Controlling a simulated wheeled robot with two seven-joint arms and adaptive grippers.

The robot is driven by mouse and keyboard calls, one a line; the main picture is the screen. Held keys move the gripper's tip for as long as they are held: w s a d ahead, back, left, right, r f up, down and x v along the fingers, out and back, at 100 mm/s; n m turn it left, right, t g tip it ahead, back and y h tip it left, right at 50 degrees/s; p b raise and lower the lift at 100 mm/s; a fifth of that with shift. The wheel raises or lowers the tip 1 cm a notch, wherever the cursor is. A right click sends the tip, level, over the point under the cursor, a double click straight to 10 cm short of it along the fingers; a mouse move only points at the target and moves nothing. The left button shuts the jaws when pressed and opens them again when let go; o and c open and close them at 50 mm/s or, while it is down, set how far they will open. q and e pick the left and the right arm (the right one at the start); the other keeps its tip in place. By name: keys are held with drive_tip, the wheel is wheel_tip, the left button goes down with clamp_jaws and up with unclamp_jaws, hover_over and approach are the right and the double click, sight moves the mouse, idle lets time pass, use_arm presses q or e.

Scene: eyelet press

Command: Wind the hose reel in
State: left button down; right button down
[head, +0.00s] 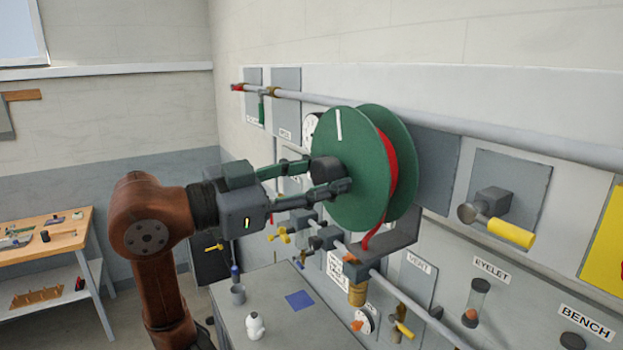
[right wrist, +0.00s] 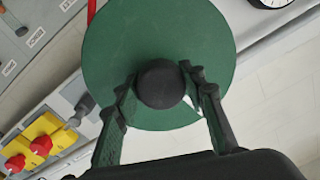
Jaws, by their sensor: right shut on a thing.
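The hose reel (head: 352,200) is a pair of green discs on the wall panel, with a white mark near the top of its front disc. Red hose (head: 384,185) lies between the discs and a length hangs from the lower side. My right gripper (head: 325,172) is shut on the dark round hub knob at the centre of the front disc. In the right wrist view the knob (right wrist: 161,84) sits between the two fingers, in front of the green disc (right wrist: 150,35). The white mark is partly hidden there by a finger. My left gripper is not in view.
A grey pipe (head: 450,122) runs along the panel above and behind the reel. A yellow-handled crank (head: 510,232) sticks out to the right. A bench (head: 262,308) below holds a white bottle (head: 255,325) and a blue square. A wooden table (head: 45,235) stands far left.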

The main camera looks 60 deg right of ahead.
drive_tip(key=c, duration=1.7)
unclamp_jaws()
drive_tip(key=o, duration=0.5)
drive_tip(key=shift+d, duration=0.2)
drive_tip(key=shift+a, duration=0.1)
drive_tip(key=v, duration=1.2)
drive_tip(key=shift+a, duration=0.15)
drive_tip(key=x, duration=1.2)
drive_tip(key=shift+d, duration=0.25)
drive_tip(key=shift+a, duration=0.15)
